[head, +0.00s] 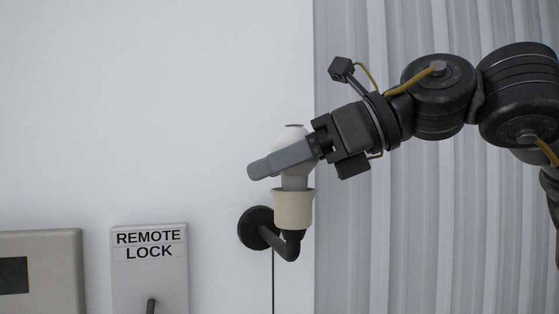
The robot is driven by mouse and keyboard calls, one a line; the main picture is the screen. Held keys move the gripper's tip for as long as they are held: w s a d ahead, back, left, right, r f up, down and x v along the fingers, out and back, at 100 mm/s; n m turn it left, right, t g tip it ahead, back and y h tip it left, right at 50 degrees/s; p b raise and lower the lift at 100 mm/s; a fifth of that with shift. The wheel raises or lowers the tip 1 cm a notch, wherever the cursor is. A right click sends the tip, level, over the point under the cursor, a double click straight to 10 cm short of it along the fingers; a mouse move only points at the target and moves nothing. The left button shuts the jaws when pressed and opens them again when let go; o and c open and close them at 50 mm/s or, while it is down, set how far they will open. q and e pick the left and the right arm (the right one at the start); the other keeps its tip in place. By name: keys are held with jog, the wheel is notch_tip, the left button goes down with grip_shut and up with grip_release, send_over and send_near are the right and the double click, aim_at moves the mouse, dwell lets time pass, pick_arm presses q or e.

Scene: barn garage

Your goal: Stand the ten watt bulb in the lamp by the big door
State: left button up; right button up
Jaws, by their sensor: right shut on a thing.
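A white bulb (293,181) is upright, with its lower end at the mouth of the lamp's cream socket (293,209). I cannot tell how deep it sits. The wall lamp (258,228) has a dark round base and a bent black arm that carries the socket facing up. My right gripper (268,165) comes in from the right and is shut on the bulb, just above the socket. Its near finger hides the middle of the bulb. No marking on the bulb can be read. My left gripper is out of view.
A grey box labelled REMOTE LOCK (150,270) with a small lever is on the wall at lower left. Another grey panel (62,262) with a dark window is further left. A pale corrugated surface (420,220) fills the right side. A thin cable hangs below the lamp.

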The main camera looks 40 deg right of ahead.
jog(key=shift+a, duration=0.15)
jog(key=shift+a+f, duration=0.1)
jog(key=shift+f, duration=0.05)
jog(key=o, duration=0.7)
jog(key=shift+o, duration=0.2)
jog(key=shift+r, duration=0.2)
jog(key=b+v, duration=0.2)
jog(key=v, duration=1)
jog(key=shift+s, duration=0.1)
